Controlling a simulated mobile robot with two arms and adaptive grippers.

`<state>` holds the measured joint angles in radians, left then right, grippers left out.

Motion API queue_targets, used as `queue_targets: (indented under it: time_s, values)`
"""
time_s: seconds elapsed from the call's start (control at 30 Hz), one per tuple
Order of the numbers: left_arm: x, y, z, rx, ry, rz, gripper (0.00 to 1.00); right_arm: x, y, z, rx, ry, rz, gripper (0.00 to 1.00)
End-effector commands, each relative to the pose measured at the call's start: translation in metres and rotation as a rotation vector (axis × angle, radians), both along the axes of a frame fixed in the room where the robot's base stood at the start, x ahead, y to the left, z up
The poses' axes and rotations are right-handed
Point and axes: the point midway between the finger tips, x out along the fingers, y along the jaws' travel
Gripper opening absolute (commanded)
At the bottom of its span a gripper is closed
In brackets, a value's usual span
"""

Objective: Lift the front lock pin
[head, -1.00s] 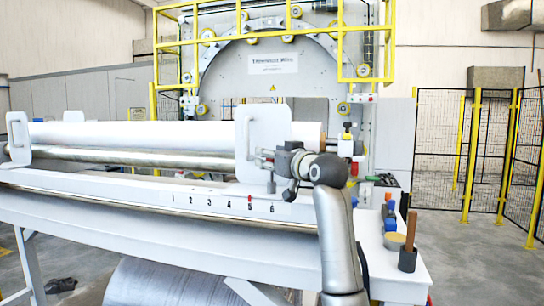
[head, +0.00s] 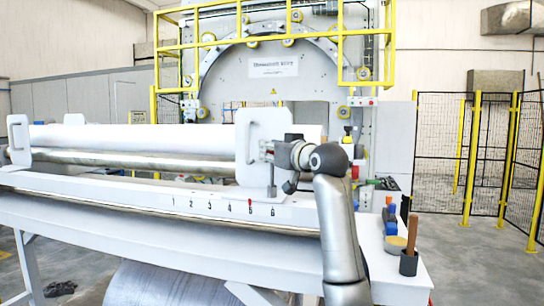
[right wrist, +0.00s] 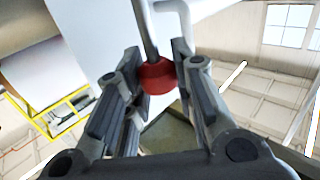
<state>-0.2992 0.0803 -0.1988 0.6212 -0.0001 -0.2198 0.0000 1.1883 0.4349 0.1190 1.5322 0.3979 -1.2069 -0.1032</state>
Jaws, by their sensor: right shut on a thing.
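The front lock pin shows in the right wrist view as a grey rod (right wrist: 147,32) with a red knob (right wrist: 156,77). My right gripper (right wrist: 158,82) has its fingers on both sides of the red knob and is shut on it. In the head view my right gripper (head: 268,152) is at the right part of the white upright plate (head: 242,150) with a handle cut-out, above the numbered rail. My left gripper is not in view.
A long white roll (head: 100,138) lies behind a metal bar (head: 120,160). The white rail (head: 130,195) carries numbers and a red mark. A dark cup (head: 408,262) with a wooden-handled tool stands on the right table end. A yellow-framed wrapping machine (head: 273,67) is behind.

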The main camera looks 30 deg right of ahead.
Motion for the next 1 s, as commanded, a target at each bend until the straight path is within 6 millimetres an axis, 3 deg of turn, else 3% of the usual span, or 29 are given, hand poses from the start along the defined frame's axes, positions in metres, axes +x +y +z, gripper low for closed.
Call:
queue_targets:
  time_s: [0.1, 0.13, 0.3, 0.73, 1.0]
  values:
    - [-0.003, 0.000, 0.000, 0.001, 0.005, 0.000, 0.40, -0.002, -0.001, 0.007, -0.001, -0.016, -0.003, 0.00]
    - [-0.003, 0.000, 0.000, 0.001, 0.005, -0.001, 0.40, -0.002, -0.001, 0.007, -0.001, -0.017, -0.003, 0.25]
    - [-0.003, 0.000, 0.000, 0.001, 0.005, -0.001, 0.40, -0.002, -0.001, 0.006, -0.001, -0.015, -0.003, 0.46]
    - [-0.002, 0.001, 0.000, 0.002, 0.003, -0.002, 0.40, -0.008, -0.001, 0.004, -0.001, -0.012, -0.003, 0.46]
    - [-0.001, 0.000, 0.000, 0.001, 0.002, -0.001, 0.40, -0.048, 0.002, 0.005, -0.003, -0.014, -0.004, 0.46]
